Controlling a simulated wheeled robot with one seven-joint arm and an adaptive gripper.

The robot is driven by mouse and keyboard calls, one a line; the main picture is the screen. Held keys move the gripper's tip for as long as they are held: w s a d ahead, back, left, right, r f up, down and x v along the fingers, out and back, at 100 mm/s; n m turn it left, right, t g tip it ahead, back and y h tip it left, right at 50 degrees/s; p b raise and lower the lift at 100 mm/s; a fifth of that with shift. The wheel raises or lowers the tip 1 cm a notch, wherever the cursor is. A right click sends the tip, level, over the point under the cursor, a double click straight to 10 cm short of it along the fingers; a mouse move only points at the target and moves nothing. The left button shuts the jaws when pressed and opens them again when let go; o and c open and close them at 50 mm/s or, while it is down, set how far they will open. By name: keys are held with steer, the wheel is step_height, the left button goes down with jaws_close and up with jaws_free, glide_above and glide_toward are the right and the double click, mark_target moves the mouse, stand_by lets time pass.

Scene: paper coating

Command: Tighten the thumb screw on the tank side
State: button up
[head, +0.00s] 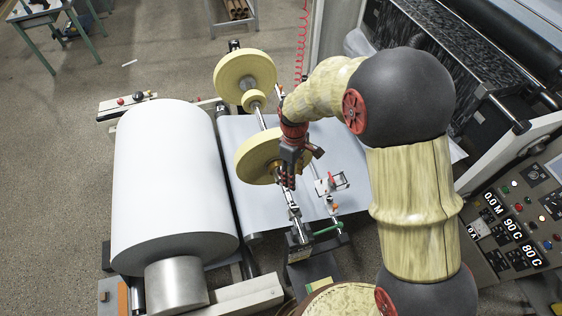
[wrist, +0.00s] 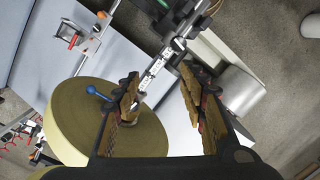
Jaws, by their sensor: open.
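My gripper (head: 289,178) is beside the nearer yellow disc (head: 255,158), over a metal shaft (head: 297,215). In the wrist view my gripper (wrist: 160,84) is open. Its fingers stand apart on either side of the shaft's segmented metal part (wrist: 151,72), with no clear contact. I cannot tell whether that part includes the thumb screw. The yellow disc (wrist: 75,125) lies left of the fingers, with a blue lever (wrist: 97,92) at its hub. A small bracket (head: 331,184) with a red lever stands right of my gripper. The tank is not identifiable.
A large white paper roll (head: 165,175) fills the left. A second yellow disc (head: 243,75) is farther along the shaft. A control panel (head: 520,225) and machine frame stand at the right. A green handle (head: 328,229) is near the shaft's front end.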

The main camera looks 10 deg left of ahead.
steer(key=w+a+f+n, duration=0.1)
steer(key=w+a+n, duration=0.1)
steer(key=w, duration=0.1)
steer(key=w+a+n, duration=0.2)
steer(key=n, duration=0.1)
steer(key=w+a+f+n+t, duration=0.1)
steer(key=w+n, duration=0.2)
steer(key=shift+w+a+f+y, duration=0.3)
steer(key=shift+w+a+y, duration=0.05)
steer(key=shift+a+y, duration=0.05)
steer(key=shift+n, duration=1)
steer(key=shift+f, duration=0.35)
steer(key=shift+f+p, duration=0.8)
steer(key=shift+f, duration=2.75)
steer(key=shift+c, duration=0.2)
jaws_close()
